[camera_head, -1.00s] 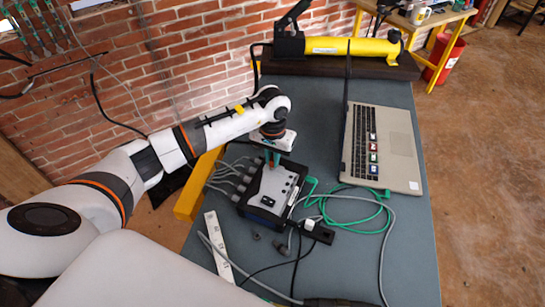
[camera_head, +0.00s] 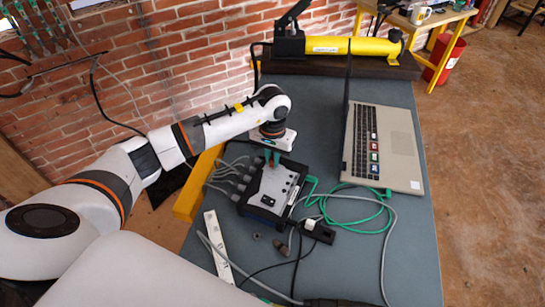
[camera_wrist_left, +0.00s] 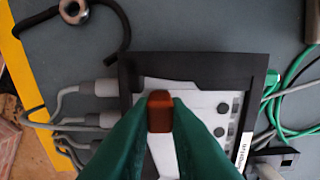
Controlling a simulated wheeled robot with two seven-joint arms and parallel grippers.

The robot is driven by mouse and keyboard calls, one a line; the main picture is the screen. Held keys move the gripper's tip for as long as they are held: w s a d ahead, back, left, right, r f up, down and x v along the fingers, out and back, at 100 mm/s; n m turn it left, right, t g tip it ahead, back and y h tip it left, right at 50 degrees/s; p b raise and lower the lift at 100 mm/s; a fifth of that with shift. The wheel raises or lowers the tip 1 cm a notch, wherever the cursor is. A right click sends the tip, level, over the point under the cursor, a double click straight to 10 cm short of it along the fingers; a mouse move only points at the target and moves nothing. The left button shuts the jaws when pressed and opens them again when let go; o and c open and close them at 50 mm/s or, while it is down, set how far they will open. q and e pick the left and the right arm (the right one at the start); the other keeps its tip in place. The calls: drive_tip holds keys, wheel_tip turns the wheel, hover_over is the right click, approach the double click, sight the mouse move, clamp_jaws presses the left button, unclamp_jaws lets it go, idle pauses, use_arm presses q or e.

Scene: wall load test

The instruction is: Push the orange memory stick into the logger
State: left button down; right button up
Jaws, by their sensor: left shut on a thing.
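The logger (camera_head: 262,205) is a black box with a light grey top panel, lying on the grey-blue bench; it also fills the middle of the left wrist view (camera_wrist_left: 262,62). My left gripper (camera_head: 271,160) is over the far part of the logger, fingers pointing down. In the left wrist view its green fingers (camera_wrist_left: 160,118) are shut on the orange memory stick (camera_wrist_left: 160,108), which looks brownish orange. The stick overlaps the logger's panel near its upper edge there. I cannot tell whether its hidden lower end touches or enters the logger. My right gripper is not in view.
Grey cables plug into the logger's left side, and a green cable (camera_head: 372,228) lies to its right. An open laptop (camera_head: 402,145) with several small coloured sticks stands at right. A white ruler (camera_head: 218,245) lies in front. A yellow pump (camera_head: 350,46) stands at the back.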

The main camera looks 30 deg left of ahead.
use_arm(q)
drive_tip(key=shift+f+b, duration=0.45)
drive_tip(key=shift+b, duration=0.05)
idle(0.7)
drive_tip(key=c, duration=1.3)
unclamp_jaws()
drive_tip(key=c, duration=0.3)
drive_tip(key=shift+c, duration=0.2)
drive_tip(key=shift+r, duration=0.15)
drive_tip(key=shift+r+p, duration=1.65)
drive_tip(key=shift+r, duration=1.8)
